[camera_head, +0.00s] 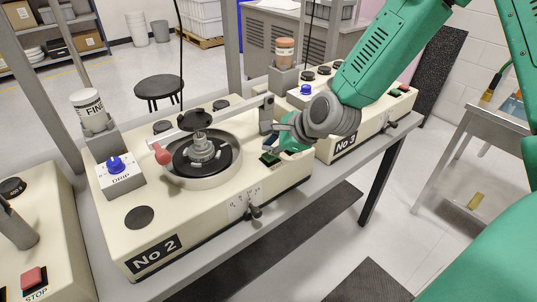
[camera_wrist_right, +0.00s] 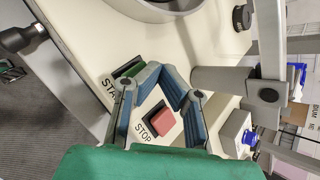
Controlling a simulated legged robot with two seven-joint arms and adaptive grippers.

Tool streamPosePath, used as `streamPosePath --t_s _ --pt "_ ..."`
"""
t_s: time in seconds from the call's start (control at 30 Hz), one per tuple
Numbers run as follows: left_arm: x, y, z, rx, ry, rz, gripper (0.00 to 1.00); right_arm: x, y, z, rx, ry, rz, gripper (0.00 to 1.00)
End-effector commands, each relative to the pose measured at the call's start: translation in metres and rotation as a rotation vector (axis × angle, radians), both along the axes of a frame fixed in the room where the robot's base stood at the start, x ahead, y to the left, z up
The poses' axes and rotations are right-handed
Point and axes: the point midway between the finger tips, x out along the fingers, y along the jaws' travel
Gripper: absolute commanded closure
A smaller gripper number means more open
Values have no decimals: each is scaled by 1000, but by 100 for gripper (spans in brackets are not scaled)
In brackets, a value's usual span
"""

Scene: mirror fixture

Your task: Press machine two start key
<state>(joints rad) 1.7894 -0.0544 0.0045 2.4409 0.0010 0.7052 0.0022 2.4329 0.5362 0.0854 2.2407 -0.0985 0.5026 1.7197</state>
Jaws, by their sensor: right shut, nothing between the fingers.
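Machine No 2 (camera_head: 190,235) is a cream cabinet with a round polishing bowl on top. Its green START key (camera_head: 269,158) shows at the right front of the top in the head view. In the wrist view the START key (camera_wrist_right: 128,68) is partly covered by my finger, and the red STOP key (camera_wrist_right: 162,122) shows between my finger links. My right gripper (camera_head: 276,149) is shut and empty, its tips right beside the START key; in the wrist view its tips (camera_wrist_right: 160,69) meet. I cannot tell whether they touch the key. My left gripper is out of view.
A lever arm with a red knob (camera_head: 162,155) crosses the bowl, and its post stands close to my right gripper. A blue-knobbed drip box (camera_head: 118,175) sits at the left. Machine No 3 (camera_head: 348,139) stands behind to the right. Another machine with a red STOP key (camera_head: 33,279) is at lower left.

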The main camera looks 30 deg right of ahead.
Motion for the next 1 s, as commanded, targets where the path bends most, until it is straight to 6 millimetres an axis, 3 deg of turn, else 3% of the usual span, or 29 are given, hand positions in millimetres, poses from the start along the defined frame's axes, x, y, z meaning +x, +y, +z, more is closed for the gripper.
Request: streamPosePath --t_s 1.0 --pt "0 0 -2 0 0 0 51 -1 5 -6 0 0 0 100"
